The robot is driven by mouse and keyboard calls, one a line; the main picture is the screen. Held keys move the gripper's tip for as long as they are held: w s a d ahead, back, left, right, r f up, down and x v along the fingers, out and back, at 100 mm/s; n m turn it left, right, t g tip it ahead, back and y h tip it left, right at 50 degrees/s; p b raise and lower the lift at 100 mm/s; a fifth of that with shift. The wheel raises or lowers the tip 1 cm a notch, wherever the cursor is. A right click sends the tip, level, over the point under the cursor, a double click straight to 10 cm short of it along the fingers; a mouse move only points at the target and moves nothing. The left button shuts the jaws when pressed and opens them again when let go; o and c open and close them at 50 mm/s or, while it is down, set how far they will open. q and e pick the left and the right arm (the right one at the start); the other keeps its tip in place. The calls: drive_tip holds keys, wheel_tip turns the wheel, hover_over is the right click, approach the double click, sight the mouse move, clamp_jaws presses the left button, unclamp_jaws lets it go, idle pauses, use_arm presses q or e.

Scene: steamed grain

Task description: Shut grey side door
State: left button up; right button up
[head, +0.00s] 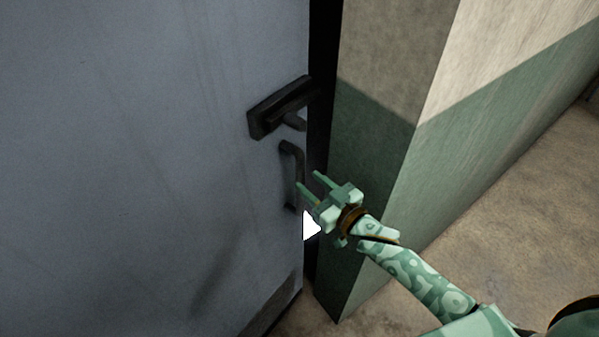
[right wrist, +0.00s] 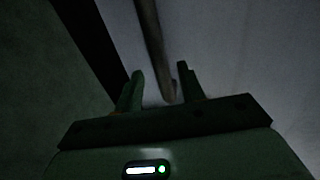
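The grey side door (head: 150,150) fills the left of the head view, with a dark gap between its edge and the wall. A dark latch plate with a lever (head: 280,107) sits near its edge. Below it is a dark curved pull handle (head: 294,172), also in the right wrist view (right wrist: 155,50). My right gripper (head: 309,182) is open at the lower part of the pull handle. In the right wrist view the fingers (right wrist: 162,75) stand apart, with the handle's end between them in the picture; contact cannot be told. My left gripper is not in view.
A green and beige wall corner (head: 385,140) stands just right of the door's edge, close to my right gripper. Bare brown floor (head: 510,215) lies to the right. A white pointed shape (head: 311,226) shows below the gripper.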

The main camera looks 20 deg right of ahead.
sight(303, 177)
drive_tip(key=x, duration=0.4)
drive_tip(key=shift+w+a, duration=0.2)
drive_tip(key=shift+w, duration=0.2)
